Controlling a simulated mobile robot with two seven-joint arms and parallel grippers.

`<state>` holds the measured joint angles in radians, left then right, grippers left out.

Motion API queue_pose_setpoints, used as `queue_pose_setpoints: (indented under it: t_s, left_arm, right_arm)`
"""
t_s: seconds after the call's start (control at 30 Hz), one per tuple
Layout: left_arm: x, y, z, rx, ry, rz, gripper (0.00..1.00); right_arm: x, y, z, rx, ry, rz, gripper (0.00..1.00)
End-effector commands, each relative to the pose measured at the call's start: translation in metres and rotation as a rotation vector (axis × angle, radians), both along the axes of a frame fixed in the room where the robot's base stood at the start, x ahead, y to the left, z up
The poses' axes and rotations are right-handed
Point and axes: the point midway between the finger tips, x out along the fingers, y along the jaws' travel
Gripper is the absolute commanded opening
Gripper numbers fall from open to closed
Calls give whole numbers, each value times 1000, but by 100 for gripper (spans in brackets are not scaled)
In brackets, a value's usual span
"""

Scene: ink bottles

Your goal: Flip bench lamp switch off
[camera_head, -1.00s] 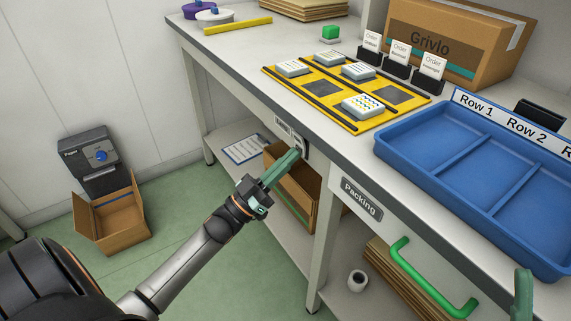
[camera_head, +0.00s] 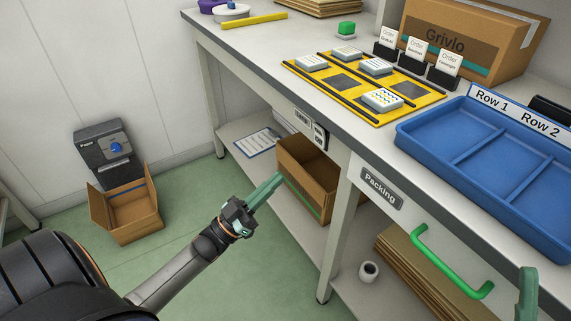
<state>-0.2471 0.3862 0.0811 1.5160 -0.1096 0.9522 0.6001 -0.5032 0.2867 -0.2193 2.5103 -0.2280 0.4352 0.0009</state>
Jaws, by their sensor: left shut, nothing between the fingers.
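The lamp switch (camera_head: 319,136) is a small light plate with a dark surround on the bench's front apron, beside a small label plate (camera_head: 302,118). Its on or off position is too small to tell. My left gripper (camera_head: 278,178) has green fingers that are shut and empty. It is below and to the left of the switch, apart from it, in front of the open cardboard box under the bench. Of my right gripper, only a green finger (camera_head: 528,288) shows at the bottom right edge. No lamp is in view.
An open cardboard box (camera_head: 321,168) stands on the lower shelf behind my left gripper. A drawer marked Packing with a green handle (camera_head: 445,265) is to the right. A blue tray (camera_head: 423,139) and yellow mat (camera_head: 298,71) lie on the bench top.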

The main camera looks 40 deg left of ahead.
Motion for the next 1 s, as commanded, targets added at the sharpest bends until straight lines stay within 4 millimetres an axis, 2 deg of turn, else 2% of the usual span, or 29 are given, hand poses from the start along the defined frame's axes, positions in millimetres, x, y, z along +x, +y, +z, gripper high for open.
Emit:
queue_pose_setpoints:
  t_s: [0.1,0.23,1.0]
  left_arm:
    - [-10,5,-12,1,2,1,0]
    - [-16,7,-17,1,-2,1,0]
    - [-17,7,-18,1,-1,0,0]
  right_arm:
    - [0,0,-1,0,1,0,100]
    - [0,0,-1,1,1,-1,100]
    - [1,0,0,5,-1,0,100]
